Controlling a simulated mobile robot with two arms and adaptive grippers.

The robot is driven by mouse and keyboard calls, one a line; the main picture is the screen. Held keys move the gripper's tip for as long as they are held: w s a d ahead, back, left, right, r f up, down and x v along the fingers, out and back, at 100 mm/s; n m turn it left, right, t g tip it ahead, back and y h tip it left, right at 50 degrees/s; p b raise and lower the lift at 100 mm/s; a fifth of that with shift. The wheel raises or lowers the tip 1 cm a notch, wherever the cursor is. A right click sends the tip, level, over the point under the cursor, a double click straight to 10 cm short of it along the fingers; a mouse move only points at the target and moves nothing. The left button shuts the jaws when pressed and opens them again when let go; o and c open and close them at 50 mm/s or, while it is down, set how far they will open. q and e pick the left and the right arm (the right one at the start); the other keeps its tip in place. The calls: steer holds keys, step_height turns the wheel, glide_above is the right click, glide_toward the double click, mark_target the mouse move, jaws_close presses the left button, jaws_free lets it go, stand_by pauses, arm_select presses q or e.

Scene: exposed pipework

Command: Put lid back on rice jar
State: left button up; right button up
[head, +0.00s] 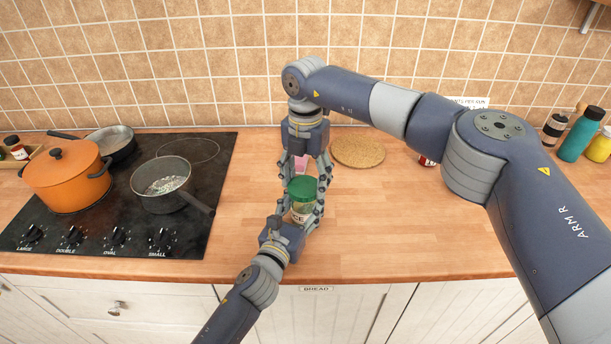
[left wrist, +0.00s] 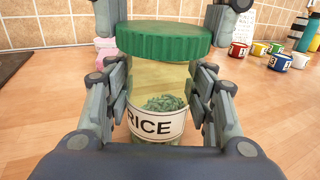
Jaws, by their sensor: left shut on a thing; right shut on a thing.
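The clear glass rice jar (head: 299,212) stands near the front of the wooden counter. In the left wrist view the jar (left wrist: 160,88) is upright, labelled RICE, with some greenish contents low inside. My left gripper (head: 300,216) is shut around the jar's body, one finger on each side. The green ribbed lid (head: 302,188) is at the jar's mouth; in the left wrist view the lid (left wrist: 162,42) covers the top. Whether it is fully seated I cannot tell. My right gripper (head: 306,184) points down from behind and is shut on the lid.
A black hob (head: 120,215) with an orange pot (head: 66,180) and grey pans is at left. A round cork mat (head: 358,152) lies behind the jar. Several coloured mugs (left wrist: 280,62) and bottles (head: 580,135) stand at right. The front counter right of the jar is clear.

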steer(key=shift+f, duration=0.1)
steer(key=m, duration=0.4)
steer(key=shift+s, duration=0.1)
steer(key=m, duration=0.5)
steer(key=shift+s+d, duration=0.1)
steer(key=shift+d, duration=0.05)
steer(key=m, duration=0.5)
steer(key=shift+s, duration=0.15)
steer(key=m, duration=0.5)
steer(key=shift+s, duration=0.1)
steer(key=o, duration=0.7)
